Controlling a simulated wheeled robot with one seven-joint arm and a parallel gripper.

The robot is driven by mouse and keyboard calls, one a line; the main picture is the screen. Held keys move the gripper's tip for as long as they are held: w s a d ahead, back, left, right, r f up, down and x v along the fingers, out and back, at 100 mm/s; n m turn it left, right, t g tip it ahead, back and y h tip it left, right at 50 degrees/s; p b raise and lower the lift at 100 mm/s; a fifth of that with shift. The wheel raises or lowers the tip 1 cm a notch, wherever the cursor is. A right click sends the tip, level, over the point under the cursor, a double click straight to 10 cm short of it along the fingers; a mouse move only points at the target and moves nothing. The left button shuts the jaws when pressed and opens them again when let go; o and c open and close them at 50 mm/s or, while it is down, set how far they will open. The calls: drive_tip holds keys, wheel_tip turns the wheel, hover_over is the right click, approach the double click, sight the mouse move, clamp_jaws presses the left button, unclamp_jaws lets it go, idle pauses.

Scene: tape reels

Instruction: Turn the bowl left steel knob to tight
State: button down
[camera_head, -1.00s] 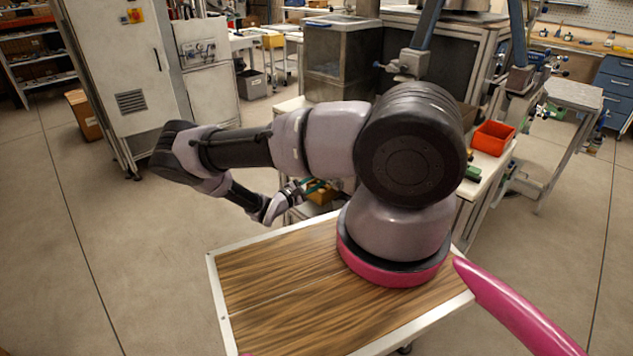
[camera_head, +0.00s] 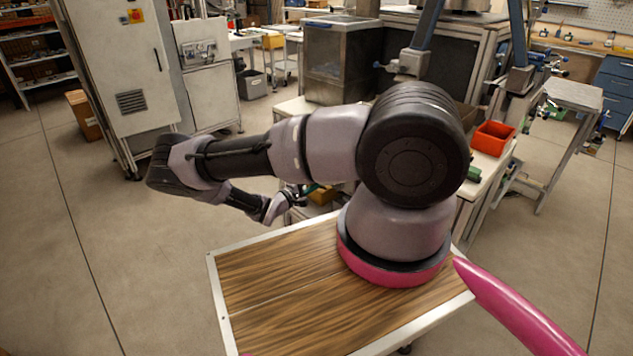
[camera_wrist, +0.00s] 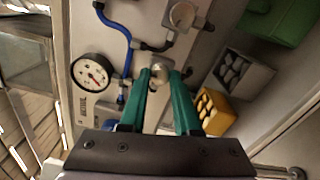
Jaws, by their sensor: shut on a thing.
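In the wrist view a small round steel knob (camera_wrist: 161,66) sits on a pale panel, between the tips of my gripper's two green fingers. My gripper (camera_wrist: 161,77) is shut on this knob, with a finger on each side of it. The fingers partly hide the knob, and no mark showing how tight it is can be read. A second round steel knob (camera_wrist: 182,14) stands on a metal block near the top edge. In the head view my arm hides most of the work spot.
A round white dial gauge (camera_wrist: 91,72) and a blue hose (camera_wrist: 122,35) lie left of the knob. A yellow bin (camera_wrist: 215,111), a grey bin (camera_wrist: 240,76) and a green bin (camera_wrist: 285,20) are to the right. An orange bin (camera_head: 493,137) stands on the bench.

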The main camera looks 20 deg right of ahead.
drive_tip(key=c, duration=0.6)
unclamp_jaws()
drive_tip(key=v, duration=1)
drive_tip(key=shift+s+a, duration=0.15)
drive_tip(key=shift+a, duration=0.25)
